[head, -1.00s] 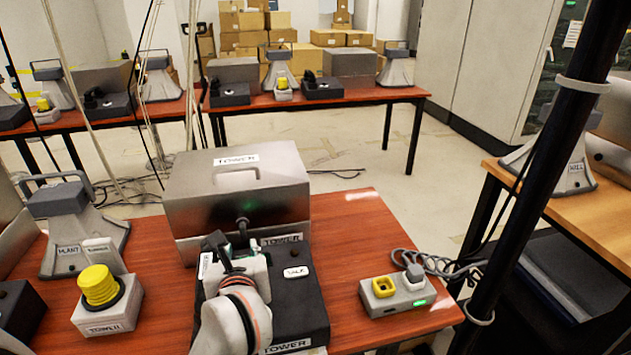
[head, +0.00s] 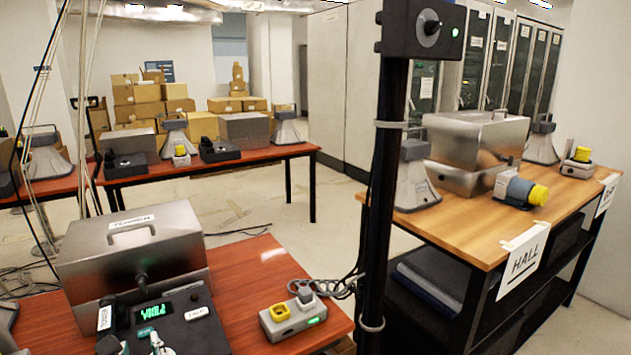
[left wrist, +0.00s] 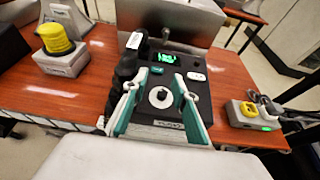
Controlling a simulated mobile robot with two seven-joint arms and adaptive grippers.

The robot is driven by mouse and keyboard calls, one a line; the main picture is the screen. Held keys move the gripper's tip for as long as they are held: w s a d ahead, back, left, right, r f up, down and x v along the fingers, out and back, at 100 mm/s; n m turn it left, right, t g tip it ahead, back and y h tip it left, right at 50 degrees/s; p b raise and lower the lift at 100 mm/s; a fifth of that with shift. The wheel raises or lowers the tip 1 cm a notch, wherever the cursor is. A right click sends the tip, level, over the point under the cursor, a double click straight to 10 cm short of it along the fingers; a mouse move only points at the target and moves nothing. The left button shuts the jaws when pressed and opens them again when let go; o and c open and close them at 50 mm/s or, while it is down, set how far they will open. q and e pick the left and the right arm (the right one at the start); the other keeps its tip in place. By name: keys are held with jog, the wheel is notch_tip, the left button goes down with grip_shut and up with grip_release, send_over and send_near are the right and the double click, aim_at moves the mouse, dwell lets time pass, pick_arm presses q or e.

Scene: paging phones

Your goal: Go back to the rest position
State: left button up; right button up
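My left gripper (head: 133,346) shows only by its fingertips at the bottom edge of the head view. In the left wrist view its two green-and-white fingers (left wrist: 155,82) are apart and hold nothing. A dark tower console (head: 205,325) lies beyond and below them, with a lit green display (head: 155,311) and a white key. A round knob (left wrist: 160,97) on the console shows between the fingers. A dark handset with a white tag (left wrist: 134,40) lies along the console's left side. My right gripper is in neither view.
A steel case (head: 135,250) stands behind the console on the red table (head: 250,262). A grey box with a yellow socket (head: 292,317) sits to the right. A black post (head: 385,200) rises beside a wooden hall table (head: 470,225). A yellow button (left wrist: 55,40) stands left.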

pick_arm(q)
notch_tip(320, 180, up, 6)
jog(key=s+a+m+t+y, duration=0.15)
jog(key=m+t+y, duration=0.25)
jog(key=m+t, duration=0.55)
jog(key=d+f+m+h, duration=0.7)
jog(key=d+m+h, duration=0.4)
jog(key=m, duration=1)
jog(key=s+d+f+m+g+h, duration=0.25)
jog(key=f+m, duration=0.25)
jog(key=f, duration=0.3)
jog(key=s+d+f+m+g+h, duration=0.1)
jog(key=d+f+m+g+h, duration=0.15)
jog(key=f+m, duration=0.4)
jog(key=s+a+f+m+g+y, duration=0.1)
jog(key=s+f, duration=0.3)
jog(key=f, duration=0.4)
jog(key=s+a+f+m+g, duration=0.2)
jog(key=s+f+m+g, duration=0.1)
jog(key=f, duration=0.5)
jog(key=shift+s+a+f+m+g+y, duration=0.15)
jog(key=shift+s+f+m+g+y, duration=0.2)
jog(key=shift+s+g, duration=0.5)
